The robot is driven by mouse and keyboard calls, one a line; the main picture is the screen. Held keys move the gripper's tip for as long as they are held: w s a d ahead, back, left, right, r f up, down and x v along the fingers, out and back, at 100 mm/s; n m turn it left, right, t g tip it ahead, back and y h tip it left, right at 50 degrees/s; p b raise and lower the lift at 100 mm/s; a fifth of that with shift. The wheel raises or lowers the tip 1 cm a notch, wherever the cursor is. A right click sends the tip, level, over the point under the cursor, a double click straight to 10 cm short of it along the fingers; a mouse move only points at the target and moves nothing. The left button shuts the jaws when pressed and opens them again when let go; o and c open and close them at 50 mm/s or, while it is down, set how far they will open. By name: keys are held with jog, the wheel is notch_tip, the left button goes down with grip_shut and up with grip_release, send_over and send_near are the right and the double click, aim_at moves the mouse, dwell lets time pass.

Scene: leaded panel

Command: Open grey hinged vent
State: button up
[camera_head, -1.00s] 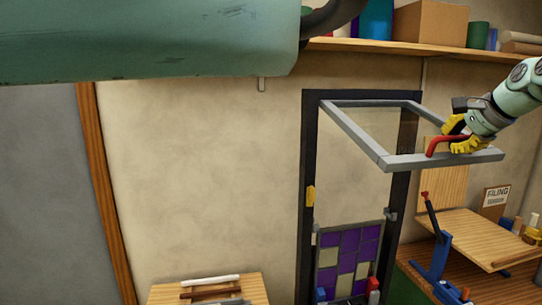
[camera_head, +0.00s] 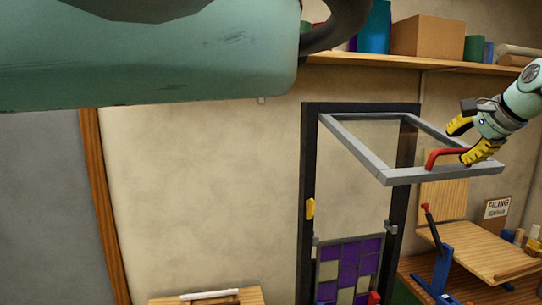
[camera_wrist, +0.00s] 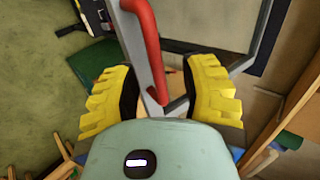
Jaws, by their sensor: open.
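The grey hinged vent (camera_head: 400,177) is a rectangular frame swung up and out from the top of a dark upright frame (camera_head: 308,160). It stands wide open, close to level. A red handle (camera_head: 442,154) sits on its front bar; the handle also shows in the wrist view (camera_wrist: 150,45). My gripper (camera_head: 459,140) is open at the handle's right end. In the wrist view its yellow fingers (camera_wrist: 160,78) are spread on either side of the handle and a grey bar (camera_wrist: 130,35), with gaps visible. Contact with the handle cannot be told in the head view.
A purple and cream leaded panel (camera_head: 350,268) stands low inside the dark frame. A wooden bench (camera_head: 470,245) with a blue and red tool (camera_head: 440,270) is at the lower right. A shelf (camera_head: 380,64) with a box (camera_head: 428,30) runs above. A small table (camera_head: 250,295) is at bottom left.

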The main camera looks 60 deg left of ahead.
jog(key=v, duration=0.9)
jog(key=shift+r, duration=0.15)
